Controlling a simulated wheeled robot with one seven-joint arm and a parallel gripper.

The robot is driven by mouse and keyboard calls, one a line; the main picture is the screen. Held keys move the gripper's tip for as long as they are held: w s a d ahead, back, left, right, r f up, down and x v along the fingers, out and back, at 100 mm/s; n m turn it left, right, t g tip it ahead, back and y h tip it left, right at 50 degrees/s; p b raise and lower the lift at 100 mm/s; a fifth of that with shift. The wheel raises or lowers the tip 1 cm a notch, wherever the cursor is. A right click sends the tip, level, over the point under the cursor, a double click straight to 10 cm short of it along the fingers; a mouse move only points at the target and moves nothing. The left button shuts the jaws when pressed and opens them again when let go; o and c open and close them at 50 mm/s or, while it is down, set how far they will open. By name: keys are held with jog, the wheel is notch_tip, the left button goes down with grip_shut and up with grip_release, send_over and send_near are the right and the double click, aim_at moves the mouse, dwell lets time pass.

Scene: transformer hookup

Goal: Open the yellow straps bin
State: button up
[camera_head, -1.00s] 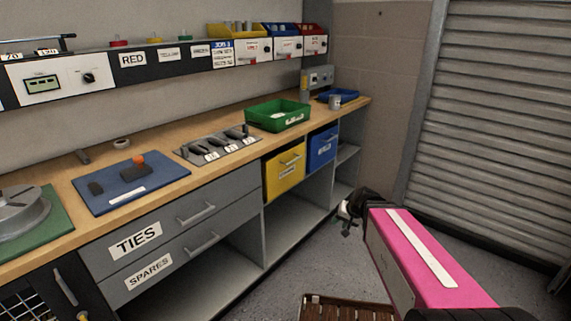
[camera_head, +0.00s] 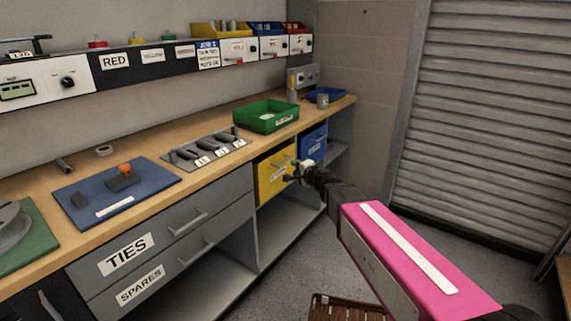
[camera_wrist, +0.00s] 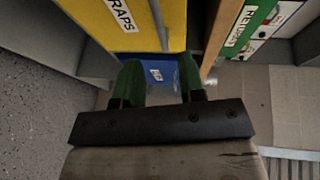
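The yellow straps bin (camera_head: 268,183) sits shut under the workbench, left of a blue bin, with a bar handle (camera_head: 283,163) on its front. In the wrist view the yellow front (camera_wrist: 110,22) fills the top, with part of its label and the metal handle (camera_wrist: 159,22) showing. My gripper (camera_head: 300,171) is at the right edge of the yellow bin in the head view, in front of the bins. In the wrist view its two green fingers (camera_wrist: 160,82) are apart with nothing between them, short of the handle.
The blue bin (camera_head: 313,144) stands just right of the yellow one. The grey TIES drawer (camera_head: 155,232) is to the left. A green tray (camera_head: 266,116) sits on the bench (camera_head: 215,160) above. A slatted brown object (camera_head: 345,308) lies on the floor.

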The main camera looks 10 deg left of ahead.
aim_at(285, 162)
jog(key=x, duration=0.9)
jog(key=shift+w+a+f, duration=0.1)
jog(key=shift+w+a, duration=0.05)
jog(key=shift+c, duration=0.4)
grip_shut()
